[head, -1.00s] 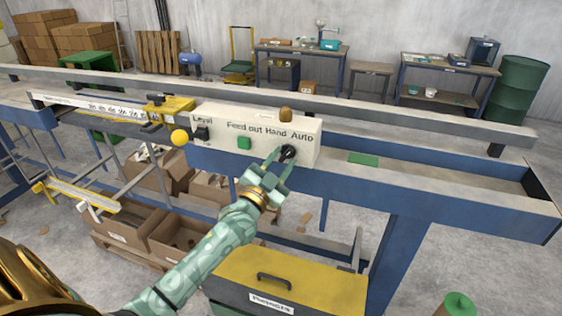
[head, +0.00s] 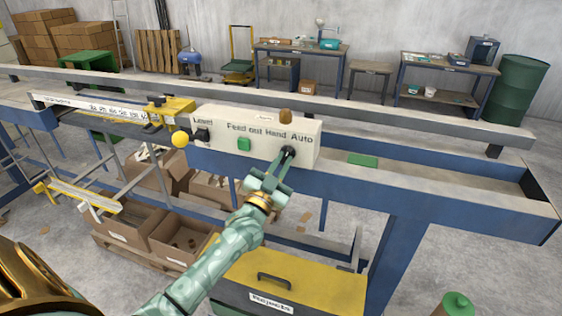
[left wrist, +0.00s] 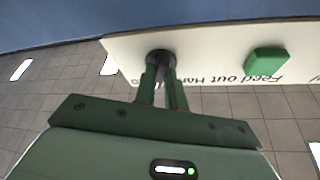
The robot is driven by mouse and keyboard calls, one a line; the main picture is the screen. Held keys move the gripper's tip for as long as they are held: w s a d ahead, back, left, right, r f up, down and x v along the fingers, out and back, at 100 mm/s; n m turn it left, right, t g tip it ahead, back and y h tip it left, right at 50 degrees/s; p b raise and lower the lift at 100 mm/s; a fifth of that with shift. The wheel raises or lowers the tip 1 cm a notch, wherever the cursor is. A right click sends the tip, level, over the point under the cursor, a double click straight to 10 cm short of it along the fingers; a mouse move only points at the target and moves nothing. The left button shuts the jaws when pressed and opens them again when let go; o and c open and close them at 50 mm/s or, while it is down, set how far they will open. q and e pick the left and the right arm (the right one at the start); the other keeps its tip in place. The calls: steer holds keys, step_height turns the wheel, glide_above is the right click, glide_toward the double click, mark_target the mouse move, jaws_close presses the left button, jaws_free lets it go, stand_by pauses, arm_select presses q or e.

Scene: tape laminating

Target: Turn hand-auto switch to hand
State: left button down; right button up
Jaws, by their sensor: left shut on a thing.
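The hand-auto switch (head: 289,152) is a black round knob on the white control panel (head: 262,160), below the words "Hand Auto". My left gripper (head: 284,158) is shut on this knob, with its fingers pointing up to the panel face. In the left wrist view the two green fingers (left wrist: 161,82) close around the black knob (left wrist: 160,58), and they hide part of it and some of the lettering. Which way the knob points cannot be told. My right gripper is not in view.
The panel also has a green Feed out button (head: 244,143) and a black Level switch (head: 203,134). A yellow ball knob (head: 180,139) is at its left. The blue frame (head: 430,192) runs right. A yellow-topped box (head: 320,277) stands below.

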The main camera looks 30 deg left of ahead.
arm_select(q)
steer(key=n+y+p, duration=0.1)
steer(key=n, duration=0.1)
steer(key=n+y, duration=0.2)
steer(key=n, duration=0.1)
steer(key=n+y+p, duration=0.1)
steer(key=n, duration=0.2)
steer(key=shift+w+d+g+y+p, duration=0.1)
steer(key=shift+d+g+y+p, duration=0.15)
steer(key=shift+g+y+p, duration=0.05)
steer(key=n+g+y+p, duration=0.1)
steer(key=n, duration=0.3)
steer(key=n+g+y+p, duration=0.1)
steer(key=n+y+p, duration=0.1)
steer(key=n, duration=0.2)
steer(key=shift+d+r+n+y, duration=0.1)
steer(key=shift+d+n+y, duration=0.1)
steer(key=shift+n+y, duration=0.1)
steer(key=c, duration=1.5)
jaws_free()
steer(key=shift+o, duration=0.2)
